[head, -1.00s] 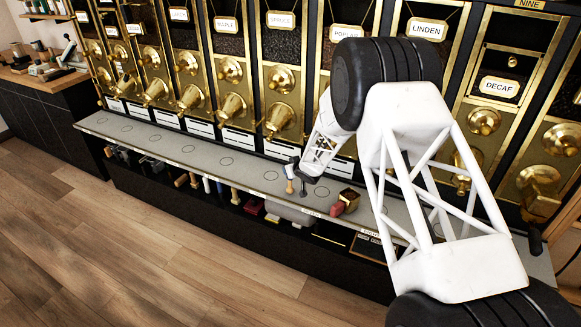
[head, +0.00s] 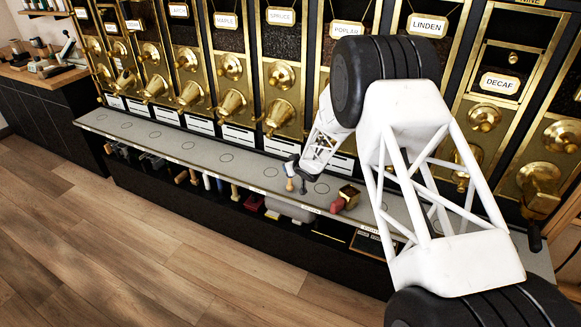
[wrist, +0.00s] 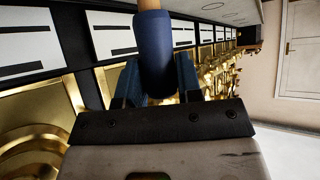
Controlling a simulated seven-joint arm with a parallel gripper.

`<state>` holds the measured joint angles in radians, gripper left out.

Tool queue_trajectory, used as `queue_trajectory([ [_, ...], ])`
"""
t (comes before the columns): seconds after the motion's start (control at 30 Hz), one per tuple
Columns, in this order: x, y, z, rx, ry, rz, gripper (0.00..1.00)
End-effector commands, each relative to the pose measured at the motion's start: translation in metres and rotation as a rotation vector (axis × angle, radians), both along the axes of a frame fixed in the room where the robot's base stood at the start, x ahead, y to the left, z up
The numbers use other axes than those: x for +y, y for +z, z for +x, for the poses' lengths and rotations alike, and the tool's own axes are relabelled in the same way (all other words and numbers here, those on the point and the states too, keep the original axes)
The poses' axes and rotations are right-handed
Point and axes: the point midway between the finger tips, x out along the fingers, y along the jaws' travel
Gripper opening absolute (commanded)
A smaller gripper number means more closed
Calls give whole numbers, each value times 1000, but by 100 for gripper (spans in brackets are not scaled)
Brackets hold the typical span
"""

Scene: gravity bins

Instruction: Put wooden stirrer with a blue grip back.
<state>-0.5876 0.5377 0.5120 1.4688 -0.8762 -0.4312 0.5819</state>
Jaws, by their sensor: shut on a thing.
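The wooden stirrer with a blue grip is in my gripper (head: 297,170). In the wrist view my gripper (wrist: 155,85) is shut around the blue grip (wrist: 154,50), and a bit of pale wood (wrist: 149,4) shows at the top edge. In the head view the stirrer's wooden end (head: 290,184) points down over the grey ledge, and the fingers are small and partly hidden. I cannot tell whether the wooden end touches the ledge.
The grey ledge (head: 225,158) has ringed marks and runs below brass-fronted bins. A brass-and-red scoop-like object (head: 345,199) lies right of my gripper. Several tools stick out of the shelf below the ledge, among them a wooden handle (head: 182,177). The floor is clear.

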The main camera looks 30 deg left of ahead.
Motion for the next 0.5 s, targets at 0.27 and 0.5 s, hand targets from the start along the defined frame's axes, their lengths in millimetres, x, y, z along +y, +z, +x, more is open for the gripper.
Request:
queue_trajectory([
  [0.27, 0, -3, 0, 0, 0, 0, 2],
  [0.5, 0, -5, 0, 1, -1, 0, 2],
])
